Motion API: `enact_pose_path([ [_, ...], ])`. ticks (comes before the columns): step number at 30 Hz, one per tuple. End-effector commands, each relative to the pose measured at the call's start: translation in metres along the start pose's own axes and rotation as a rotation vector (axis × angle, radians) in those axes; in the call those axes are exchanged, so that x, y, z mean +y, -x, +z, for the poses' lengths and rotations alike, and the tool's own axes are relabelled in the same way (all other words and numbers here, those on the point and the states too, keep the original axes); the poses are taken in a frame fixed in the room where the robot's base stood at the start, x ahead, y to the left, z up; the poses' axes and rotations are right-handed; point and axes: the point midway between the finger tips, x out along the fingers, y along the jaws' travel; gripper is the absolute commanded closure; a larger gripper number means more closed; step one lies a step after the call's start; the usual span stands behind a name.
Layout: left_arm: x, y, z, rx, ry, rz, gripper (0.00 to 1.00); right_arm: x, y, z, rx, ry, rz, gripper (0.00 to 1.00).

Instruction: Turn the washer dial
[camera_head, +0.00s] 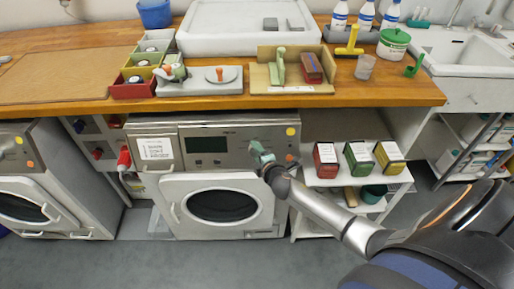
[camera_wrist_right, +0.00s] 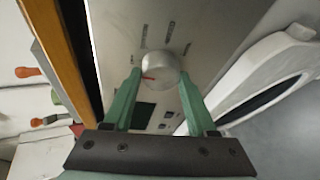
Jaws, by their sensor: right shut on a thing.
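The washer (camera_head: 246,176) stands under the wooden counter, with a grey control panel and a round door (camera_head: 223,205) that looks shut. My right gripper (camera_head: 257,148) is at the right part of the panel, right of the dark display (camera_head: 208,144), and covers the dial in the head view. In the right wrist view the dial (camera_wrist_right: 162,68) is a round silver knob with a red mark at its left. The green fingers of the gripper (camera_wrist_right: 160,82) are shut on the dial from both sides. My left gripper is not in view.
The wooden counter (camera_head: 400,93) overhangs the panel and carries trays and boxes. A white shelf (camera_head: 335,179) with red, green and yellow boxes stands right of the washer. A second washer (camera_head: 47,170) is at the left. Grey floor (camera_head: 110,262) is clear in front.

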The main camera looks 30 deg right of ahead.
Motion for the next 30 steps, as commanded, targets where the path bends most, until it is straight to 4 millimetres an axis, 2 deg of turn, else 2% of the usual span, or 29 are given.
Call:
enact_pose_path([
  [6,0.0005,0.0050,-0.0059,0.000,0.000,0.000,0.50,0.0031,-0.0004,0.0001,-0.003,0.041,-0.010,0.98],
  [19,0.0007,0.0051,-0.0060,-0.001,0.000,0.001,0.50,0.0020,-0.0007,0.0000,-0.004,0.048,-0.013,0.98],
  [20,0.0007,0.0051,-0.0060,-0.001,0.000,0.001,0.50,0.0020,-0.0007,0.0000,-0.004,0.048,-0.013,0.40],
  [27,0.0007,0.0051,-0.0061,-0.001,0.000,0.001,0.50,0.0011,-0.0004,-0.0001,-0.003,0.047,-0.014,0.13],
  [30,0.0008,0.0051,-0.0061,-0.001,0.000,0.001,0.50,0.0007,-0.0003,-0.0001,-0.003,0.047,-0.015,0.12],
])
